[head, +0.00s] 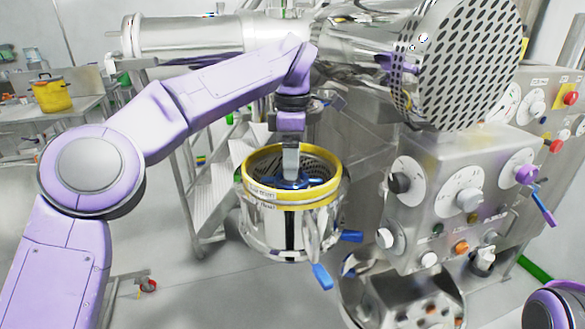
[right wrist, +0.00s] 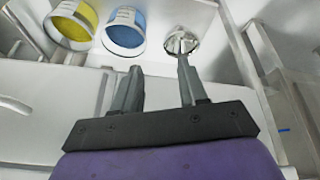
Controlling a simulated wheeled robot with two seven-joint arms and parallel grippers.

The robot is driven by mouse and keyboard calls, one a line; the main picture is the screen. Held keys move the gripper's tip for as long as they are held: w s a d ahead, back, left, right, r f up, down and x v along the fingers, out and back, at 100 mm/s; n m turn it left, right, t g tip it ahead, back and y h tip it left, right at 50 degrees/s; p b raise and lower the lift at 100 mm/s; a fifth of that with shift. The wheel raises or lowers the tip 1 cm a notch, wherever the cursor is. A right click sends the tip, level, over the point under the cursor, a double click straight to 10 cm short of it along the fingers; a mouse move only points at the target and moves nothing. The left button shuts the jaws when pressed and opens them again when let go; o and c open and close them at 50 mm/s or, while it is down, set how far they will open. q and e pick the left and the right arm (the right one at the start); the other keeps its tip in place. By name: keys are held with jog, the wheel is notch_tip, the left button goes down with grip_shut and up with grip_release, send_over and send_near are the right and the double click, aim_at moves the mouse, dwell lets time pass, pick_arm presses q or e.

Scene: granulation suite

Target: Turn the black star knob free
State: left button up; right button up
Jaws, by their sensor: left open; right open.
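A black knob (head: 399,182) sits on a white dial at the left of the steel control panel (head: 440,150) in the head view; I cannot tell whether it is star-shaped. My left gripper (head: 291,178) points down into a steel pot with a yellow rim (head: 335,165), left of the panel and apart from that knob. Its fingertips are at a blue part (head: 305,184) inside the pot, and the contact is hidden. My right gripper (right wrist: 158,67) is open and empty in the right wrist view, with a round silver piece (right wrist: 181,42) beyond one finger.
The panel carries several other knobs, including a purple-handled one (head: 526,175). A perforated steel disc (head: 460,60) hangs above it. Blue handles (head: 322,276) stick out below the pot. Yellow (right wrist: 75,22) and blue (right wrist: 124,33) round containers lie beyond my right gripper. Steps stand behind the pot.

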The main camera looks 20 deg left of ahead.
pick_arm(q)
jog(key=shift+w+f, duration=0.45)
jog(key=shift+s+r, duration=0.35)
jog(key=shift+s, duration=0.25)
jog(key=shift+c, duration=0.6)
jog(key=c, duration=0.5)
jog(key=shift+w+f, duration=0.15)
jog(key=shift+w, duration=0.05)
jog(key=c, duration=0.4)
jog(key=shift+s, duration=0.1)
